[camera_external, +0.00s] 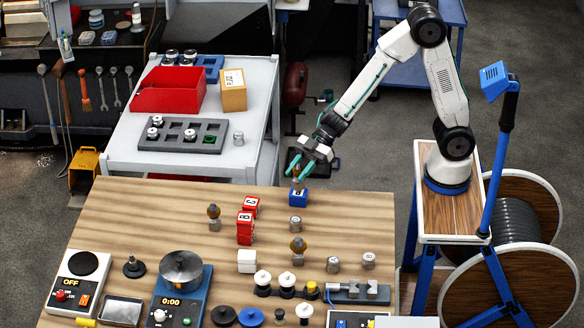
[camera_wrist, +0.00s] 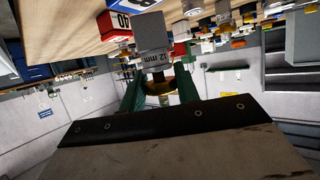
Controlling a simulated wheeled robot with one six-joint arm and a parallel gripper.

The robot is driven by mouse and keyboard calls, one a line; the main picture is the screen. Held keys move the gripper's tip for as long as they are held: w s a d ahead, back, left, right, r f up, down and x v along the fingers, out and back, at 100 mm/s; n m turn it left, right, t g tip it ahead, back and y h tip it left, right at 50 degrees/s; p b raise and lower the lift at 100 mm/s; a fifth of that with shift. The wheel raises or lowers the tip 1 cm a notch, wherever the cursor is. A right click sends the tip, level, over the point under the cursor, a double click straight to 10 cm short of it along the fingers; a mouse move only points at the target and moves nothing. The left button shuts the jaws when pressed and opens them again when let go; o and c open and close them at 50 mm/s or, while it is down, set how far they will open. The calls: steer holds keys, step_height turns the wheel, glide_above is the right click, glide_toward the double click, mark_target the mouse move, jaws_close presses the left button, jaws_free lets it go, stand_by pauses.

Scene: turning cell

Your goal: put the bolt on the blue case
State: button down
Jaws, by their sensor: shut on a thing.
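My gripper (camera_external: 299,172) reaches down over the table's far edge, with green fingers. In the wrist view its fingers (camera_wrist: 159,90) are closed around the yellow-brown round part of a bolt (camera_wrist: 153,37), whose grey block end reads "12 mm". In the external view the held bolt is mostly hidden between the fingers. The blue case (camera_external: 298,198), with a white label, stands on the table directly below the fingers. I cannot tell whether the bolt touches it. A blue case (camera_wrist: 120,3) also shows partly at the top of the wrist view.
Red cases (camera_external: 245,229) stand left of the blue case. A white block (camera_external: 247,262) and scales (camera_external: 181,285) are nearer the front. The wooden table (camera_external: 140,212) is clear at the left.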

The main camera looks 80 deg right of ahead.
steer(key=shift+f, duration=0.55)
steer(key=shift+f, duration=0.2)
steer(key=c, duration=1)
jaws_free()
steer(key=shift+c, duration=0.2)
steer(key=shift+r, duration=0.1)
